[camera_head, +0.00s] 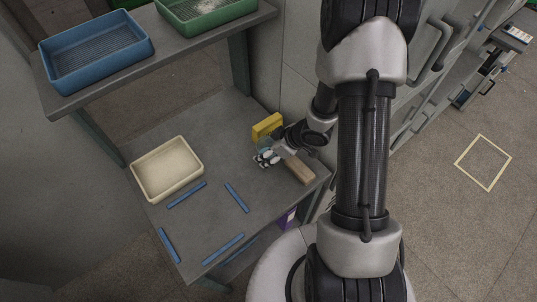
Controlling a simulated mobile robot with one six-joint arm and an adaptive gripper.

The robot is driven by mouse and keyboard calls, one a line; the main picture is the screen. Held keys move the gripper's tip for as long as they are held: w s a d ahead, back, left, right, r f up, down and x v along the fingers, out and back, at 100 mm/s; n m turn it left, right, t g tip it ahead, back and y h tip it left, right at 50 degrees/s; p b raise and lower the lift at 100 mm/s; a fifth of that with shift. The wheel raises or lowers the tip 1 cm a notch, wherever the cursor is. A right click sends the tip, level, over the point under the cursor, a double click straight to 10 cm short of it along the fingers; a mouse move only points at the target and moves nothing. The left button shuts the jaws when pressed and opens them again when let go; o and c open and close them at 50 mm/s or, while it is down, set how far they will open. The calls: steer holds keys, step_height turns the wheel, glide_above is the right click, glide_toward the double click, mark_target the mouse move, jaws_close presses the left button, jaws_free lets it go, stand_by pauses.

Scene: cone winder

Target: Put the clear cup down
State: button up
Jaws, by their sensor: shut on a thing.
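My gripper (266,158) is low over the right part of the grey table, its arm reaching in from the right. It is shut on the clear cup (264,143), which shows only as a small, pale see-through patch at the fingers. Most of the cup is hard to make out, and I cannot tell whether its base touches the table. Blue strips (236,197) on the table mark out an area to the left of and in front of my gripper.
A cream tray (136,171) stands at the table's left. A yellow block (267,126) is just behind my gripper, and a brown wooden piece (300,170) lies to its right. A shelf (170,58) above carries blue and green trays. The area between the strips is clear.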

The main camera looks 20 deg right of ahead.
steer(key=shift+f, duration=0.15)
steer(key=shift+f, duration=0.1)
steer(key=shift+f, duration=0.15)
steer(key=o, duration=1.2)
steer(key=shift+r, duration=0.45)
steer(key=p+v, duration=0.7)
steer(key=v, duration=0.4)
steer(key=shift+s+d+r, duration=0.2)
steer(key=shift+s, duration=0.05)
